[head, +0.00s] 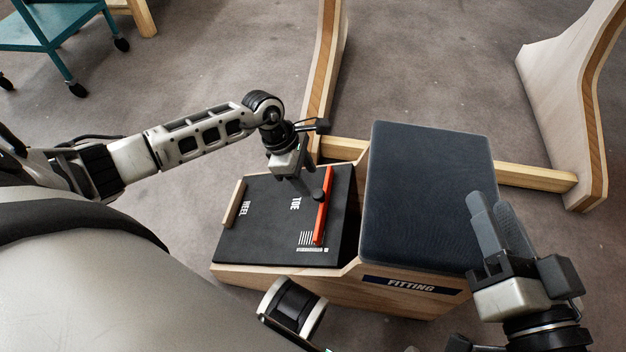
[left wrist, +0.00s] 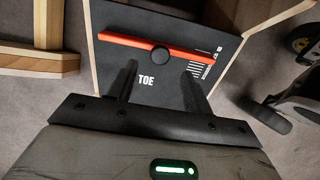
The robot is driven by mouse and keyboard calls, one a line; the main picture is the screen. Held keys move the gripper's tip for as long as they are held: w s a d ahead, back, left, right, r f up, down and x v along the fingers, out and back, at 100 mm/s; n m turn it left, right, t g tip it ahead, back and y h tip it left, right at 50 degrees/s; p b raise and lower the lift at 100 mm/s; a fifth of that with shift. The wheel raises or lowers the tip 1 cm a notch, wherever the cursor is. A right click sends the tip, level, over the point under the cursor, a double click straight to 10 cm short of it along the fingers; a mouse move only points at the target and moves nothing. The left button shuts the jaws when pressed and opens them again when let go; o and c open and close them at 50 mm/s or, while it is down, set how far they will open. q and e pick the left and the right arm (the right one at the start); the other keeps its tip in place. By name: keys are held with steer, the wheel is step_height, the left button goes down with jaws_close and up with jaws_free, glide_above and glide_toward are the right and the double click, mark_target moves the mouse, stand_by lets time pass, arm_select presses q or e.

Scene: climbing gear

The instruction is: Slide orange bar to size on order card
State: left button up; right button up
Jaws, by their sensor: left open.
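The orange bar (head: 322,212) lies across the black measuring board (head: 270,240), to the right of the word TOE and near the white size marks. A dark round knob (left wrist: 160,56) sits at the bar's middle in the left wrist view. My left gripper (head: 312,190) is open over the board, with its fingers close to the knob. In the left wrist view the two fingers (left wrist: 160,85) are apart, short of the knob with nothing between them. My right gripper (head: 484,222) is raised at the right, in front of the padded seat; its finger gap is unclear. No order card is readable here.
A wooden heel stop (head: 235,203) stands at the board's left side. The dark padded seat (head: 425,190) with a FITTING label (head: 411,287) adjoins the board on the right. Wooden frame legs (head: 325,75) stand behind. A teal cart (head: 45,35) is far left.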

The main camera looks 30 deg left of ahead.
arm_select(q)
steer(key=p+v, duration=0.3)
steer(key=v, duration=0.7)
steer(key=shift+r, duration=0.2)
arm_select(e)
steer(key=shift+s+d+f+n+g+h, duration=0.1)
steer(key=shift+d+f+n+g+h, duration=0.1)
steer(key=shift+f+g+h, duration=0.15)
steer(key=shift+s+d+f+n+g+h, duration=0.1)
steer(key=shift+f+n+g+h, duration=0.15)
steer(key=shift+f+h, duration=0.15)
arm_select(q)
steer(key=shift+a, duration=0.1)
